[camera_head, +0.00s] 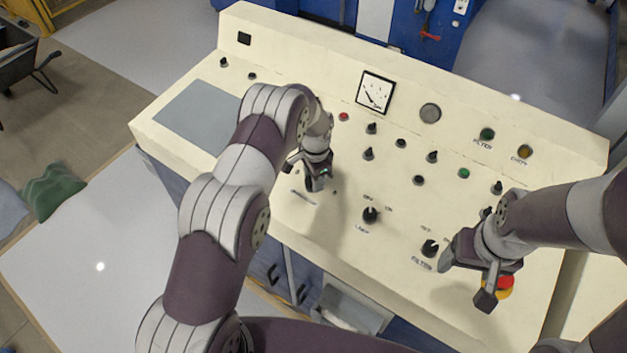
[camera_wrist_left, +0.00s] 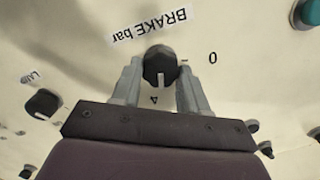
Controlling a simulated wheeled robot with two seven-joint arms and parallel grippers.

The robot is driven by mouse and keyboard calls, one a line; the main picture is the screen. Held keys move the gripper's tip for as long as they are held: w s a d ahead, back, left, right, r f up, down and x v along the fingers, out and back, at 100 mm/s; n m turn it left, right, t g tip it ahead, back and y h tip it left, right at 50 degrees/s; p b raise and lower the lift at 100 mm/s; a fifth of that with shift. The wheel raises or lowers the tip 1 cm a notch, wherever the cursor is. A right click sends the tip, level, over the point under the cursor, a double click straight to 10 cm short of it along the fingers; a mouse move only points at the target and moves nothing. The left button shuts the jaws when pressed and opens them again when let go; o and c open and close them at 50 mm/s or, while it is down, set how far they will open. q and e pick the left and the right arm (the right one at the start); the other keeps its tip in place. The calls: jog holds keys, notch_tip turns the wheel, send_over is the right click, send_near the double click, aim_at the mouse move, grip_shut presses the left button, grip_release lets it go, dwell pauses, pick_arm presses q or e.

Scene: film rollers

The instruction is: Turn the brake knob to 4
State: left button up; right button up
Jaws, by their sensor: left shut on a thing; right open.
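The black brake knob (camera_wrist_left: 160,65) sits between the fingers of my left gripper (camera_wrist_left: 160,88) in the left wrist view, and the gripper is shut on it. The knob's white pointer line faces the printed 4, near its tip. The upside-down label "BRAKE bar" and a 0 are also printed around it. In the head view my left gripper (camera_head: 313,178) is down at the cream panel (camera_head: 290,225) and mostly hides the knob. My right gripper (camera_head: 466,280) is open and empty above the panel's right part.
A lamp knob (camera_head: 370,215) and a filter knob (camera_head: 430,249) stand right of my left gripper. A red and yellow stop button (camera_head: 505,287) is partly behind my right gripper. A dial gauge (camera_head: 375,92) and several small knobs and buttons fill the panel's back.

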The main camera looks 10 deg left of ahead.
pick_arm(q)
jog(key=shift+m+b, duration=0.3)
jog(key=shift+m, duration=0.4)
jog(key=shift+r, duration=0.1)
jog(key=o, duration=1.1)
jog(key=shift+c, duration=0.2)
notch_tip(320, 180, up, 13)
jog(key=b, duration=0.3)
jog(key=shift+s+d, duration=0.3)
